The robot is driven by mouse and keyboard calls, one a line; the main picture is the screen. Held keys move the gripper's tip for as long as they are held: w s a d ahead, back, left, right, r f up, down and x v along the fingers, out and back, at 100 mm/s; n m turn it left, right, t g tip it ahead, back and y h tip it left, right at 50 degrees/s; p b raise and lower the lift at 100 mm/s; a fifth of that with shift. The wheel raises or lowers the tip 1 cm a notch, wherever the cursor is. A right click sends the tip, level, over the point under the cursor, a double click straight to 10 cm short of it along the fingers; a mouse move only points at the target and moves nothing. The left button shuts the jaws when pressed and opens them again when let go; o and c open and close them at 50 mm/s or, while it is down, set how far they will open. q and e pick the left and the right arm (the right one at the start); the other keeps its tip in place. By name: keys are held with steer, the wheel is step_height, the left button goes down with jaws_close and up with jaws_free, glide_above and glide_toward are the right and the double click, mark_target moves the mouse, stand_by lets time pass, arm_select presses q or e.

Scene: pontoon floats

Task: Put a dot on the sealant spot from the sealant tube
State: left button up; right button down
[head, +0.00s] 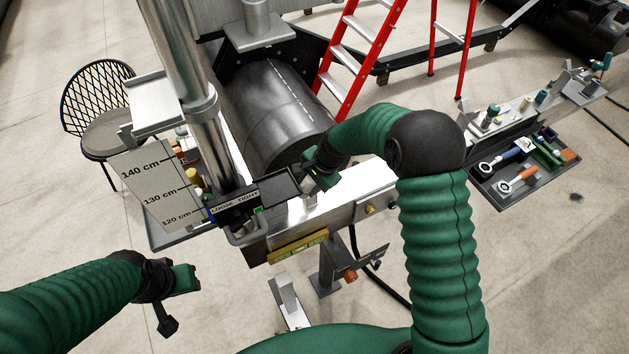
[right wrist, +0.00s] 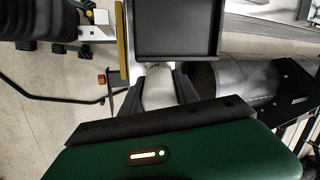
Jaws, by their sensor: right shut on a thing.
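My right gripper (head: 306,176) is shut on a pale, rounded thing that looks like the sealant tube (right wrist: 158,88). In the right wrist view the fingers (right wrist: 158,96) grip it from both sides, just beside the black tray (right wrist: 178,30). In the head view the gripper is at the right end of that tray (head: 272,190), and the arm and fingers mostly hide the tube. I cannot make out the sealant spot in either view. My left gripper (head: 178,300) is open and empty at the lower left, over the floor.
A dark metal cylinder (head: 270,105) lies behind the bench. A steel post with a height scale (head: 155,185) and a LOOSE TIGHT label (head: 235,203) stands left of my right gripper. A red ladder (head: 350,60), a chair (head: 98,110) and a tool tray (head: 520,180) stand around.

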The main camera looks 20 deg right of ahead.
steer(key=shift+w, duration=0.25)
steer(key=shift+w+d, duration=0.15)
steer(key=shift+d, duration=2.7)
steer(key=shift+a, duration=2.9)
